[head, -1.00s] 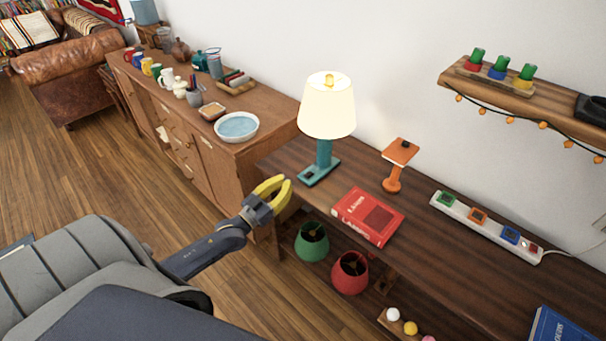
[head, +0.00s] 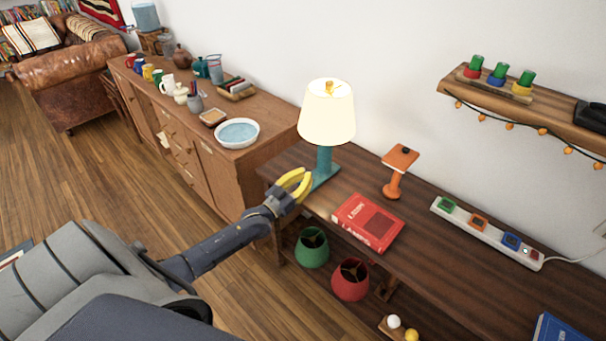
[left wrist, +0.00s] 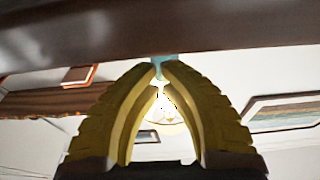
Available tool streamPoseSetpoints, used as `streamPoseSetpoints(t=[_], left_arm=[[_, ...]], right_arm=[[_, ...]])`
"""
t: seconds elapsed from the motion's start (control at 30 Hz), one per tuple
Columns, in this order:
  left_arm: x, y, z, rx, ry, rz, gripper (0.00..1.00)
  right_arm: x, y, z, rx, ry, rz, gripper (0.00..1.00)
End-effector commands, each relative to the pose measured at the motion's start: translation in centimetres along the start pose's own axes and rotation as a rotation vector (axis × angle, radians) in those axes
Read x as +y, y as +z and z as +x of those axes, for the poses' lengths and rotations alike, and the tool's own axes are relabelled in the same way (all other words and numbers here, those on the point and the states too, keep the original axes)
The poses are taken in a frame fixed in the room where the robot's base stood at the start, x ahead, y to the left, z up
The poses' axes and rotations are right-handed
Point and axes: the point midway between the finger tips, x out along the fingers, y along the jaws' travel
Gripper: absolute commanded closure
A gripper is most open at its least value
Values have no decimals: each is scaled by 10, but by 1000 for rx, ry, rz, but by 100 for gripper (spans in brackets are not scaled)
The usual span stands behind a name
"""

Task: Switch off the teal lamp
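The teal lamp (head: 326,120) stands on the dark wooden console at its back left, its cream shade glowing. Its teal stem (head: 324,158) rises from a flat teal base (head: 326,177). My left gripper (head: 309,178) is at the front left of this base and covers part of it, including where a dark switch showed earlier. Its yellow fingers are curved together at the tips with nothing held between them. In the left wrist view the fingertips (left wrist: 163,62) point at a bit of teal (left wrist: 162,58), with the bright lamp light behind. Contact cannot be told. My right gripper is not in view.
A red book (head: 367,222) lies right of the lamp base. An orange lamp (head: 396,173) without a glow and a power strip (head: 488,233) stand further right. A sideboard (head: 240,168) stands left.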

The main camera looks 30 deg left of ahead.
Motion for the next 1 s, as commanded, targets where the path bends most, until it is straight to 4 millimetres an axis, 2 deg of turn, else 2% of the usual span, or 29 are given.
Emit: streamPoseSetpoints(t=[0.2,0.63,0.8,1.0], left_arm=[[0,11,-4,-1,0,0,100],[0,13,-5,0,0,0,100],[0,25,-12,-2,-1,-1,100],[0,24,-12,0,0,-1,100]], right_arm=[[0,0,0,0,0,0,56],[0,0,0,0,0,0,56],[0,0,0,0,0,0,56],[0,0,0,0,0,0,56]])
